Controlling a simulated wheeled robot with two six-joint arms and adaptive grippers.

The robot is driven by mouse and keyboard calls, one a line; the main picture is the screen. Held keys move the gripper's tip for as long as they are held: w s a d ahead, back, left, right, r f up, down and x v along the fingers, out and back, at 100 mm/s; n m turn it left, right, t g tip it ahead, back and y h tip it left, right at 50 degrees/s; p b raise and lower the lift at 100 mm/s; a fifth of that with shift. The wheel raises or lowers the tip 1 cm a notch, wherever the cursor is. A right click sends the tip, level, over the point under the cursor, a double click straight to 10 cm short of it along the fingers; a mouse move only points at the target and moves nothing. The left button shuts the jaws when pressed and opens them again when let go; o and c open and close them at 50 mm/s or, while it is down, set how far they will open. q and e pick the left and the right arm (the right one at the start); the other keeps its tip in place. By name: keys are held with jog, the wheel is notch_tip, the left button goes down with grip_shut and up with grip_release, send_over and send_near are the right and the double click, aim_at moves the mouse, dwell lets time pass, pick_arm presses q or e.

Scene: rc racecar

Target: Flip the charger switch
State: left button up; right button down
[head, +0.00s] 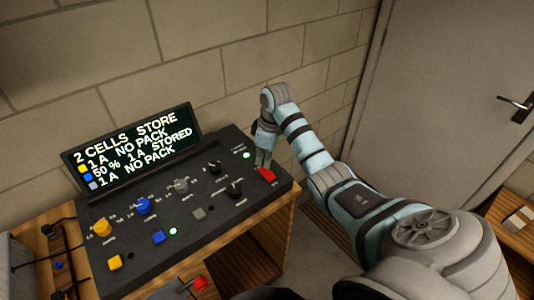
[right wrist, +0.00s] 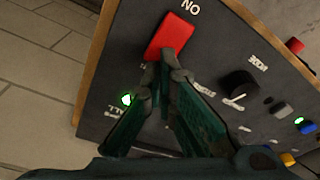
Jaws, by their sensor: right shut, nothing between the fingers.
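The charger (head: 222,212) is a dark sloped console with knobs, buttons and a tilted screen. Its red rocker switch (head: 266,175) sits near the right end of the panel. My right gripper (head: 263,160) is shut and empty, pointing down at the red switch. In the right wrist view the closed fingertips (right wrist: 168,58) are at the near end of the red switch (right wrist: 172,36), overlapping its edge; I cannot tell whether they press on it. White letters stand beside the switch's far end. A green light (right wrist: 126,99) glows near the fingers. My left gripper is out of view.
The screen (head: 132,147) shows lines of text about cells and packs. Yellow (head: 102,227), blue (head: 144,205) and grey (head: 181,186) knobs are to the left of the switch. A block wall is behind, and a grey door (head: 450,90) stands at right.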

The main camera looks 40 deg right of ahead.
aim_at(264, 170)
jog(key=shift+s+f+b, duration=0.1)
jog(key=shift+f+b, duration=0.45)
jog(key=shift+f, duration=0.55)
dwell(0.5)
jog(key=shift+r, duration=0.1)
notch_tip(264, 170, up, 6)
jog(key=p, duration=0.6)
jog(key=shift+r, duration=0.5)
jog(key=shift+f, duration=0.1)
